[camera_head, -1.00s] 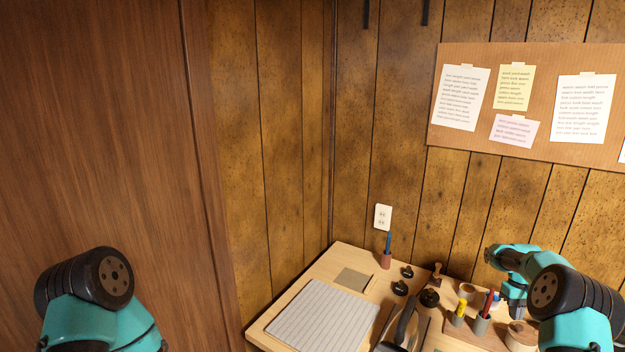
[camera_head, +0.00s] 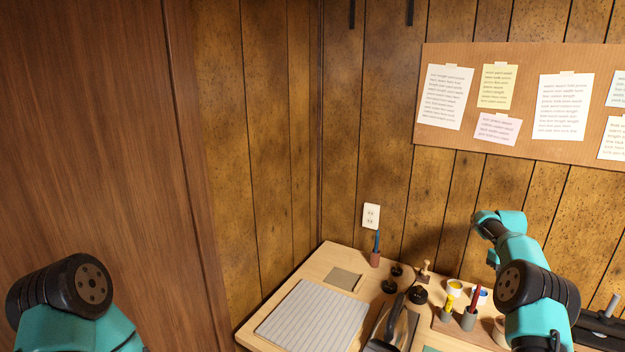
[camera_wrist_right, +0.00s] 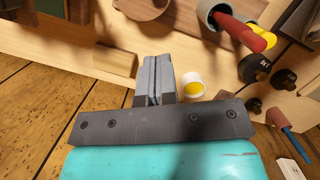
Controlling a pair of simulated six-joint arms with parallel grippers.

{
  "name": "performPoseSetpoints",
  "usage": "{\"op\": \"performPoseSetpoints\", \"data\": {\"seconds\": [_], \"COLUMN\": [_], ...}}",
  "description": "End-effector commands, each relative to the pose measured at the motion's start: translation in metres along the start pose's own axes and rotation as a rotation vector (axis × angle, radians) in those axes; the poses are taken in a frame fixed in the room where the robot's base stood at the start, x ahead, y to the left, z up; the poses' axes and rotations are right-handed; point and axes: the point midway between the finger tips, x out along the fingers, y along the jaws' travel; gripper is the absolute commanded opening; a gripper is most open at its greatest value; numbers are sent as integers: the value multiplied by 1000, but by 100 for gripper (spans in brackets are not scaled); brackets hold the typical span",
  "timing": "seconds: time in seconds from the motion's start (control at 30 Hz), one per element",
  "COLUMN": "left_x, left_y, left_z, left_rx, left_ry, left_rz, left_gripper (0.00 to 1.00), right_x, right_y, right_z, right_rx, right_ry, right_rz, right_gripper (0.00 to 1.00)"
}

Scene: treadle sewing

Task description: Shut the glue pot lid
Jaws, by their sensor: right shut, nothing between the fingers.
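My right gripper (camera_wrist_right: 155,78) is shut and empty in the right wrist view, with its two grey fingers together over the desk's edge region. No pot clearly shows a hinged or raised lid, so I cannot tell for sure which is the glue pot. A round wooden piece (camera_wrist_right: 140,6) is cut off at the top of the wrist view. A small round wooden pot (camera_head: 499,329) in the head view is mostly hidden by my right arm. A small white pot with yellow contents (camera_wrist_right: 191,86) appears beside the fingers, also in the head view (camera_head: 454,287). My left gripper is out of view.
Yellow and red-handled tools stand in grey cups (camera_head: 468,319). The wall stands close behind.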

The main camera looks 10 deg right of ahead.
Motion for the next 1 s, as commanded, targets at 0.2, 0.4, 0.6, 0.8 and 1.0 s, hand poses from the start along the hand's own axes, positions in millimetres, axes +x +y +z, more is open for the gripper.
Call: {"op": "performPoseSetpoints", "data": {"seconds": [0.2,0.4,0.6,0.8,1.0], "left_x": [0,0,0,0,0], "left_y": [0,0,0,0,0], "left_z": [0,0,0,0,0], "left_rx": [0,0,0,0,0], "left_ry": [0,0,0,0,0], "left_rz": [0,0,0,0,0], "left_gripper": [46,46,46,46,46], "right_x": [-15,-20,-8,12,41], "right_y": [0,0,0,0,0], "right_z": [0,0,0,0,1], "right_rx": [0,-1,0,-1,0], "right_ry": [1,-2,-1,-3,-4], "right_rz": [0,-1,0,-1,-1], "right_gripper": [0,0,0,0,0]}}
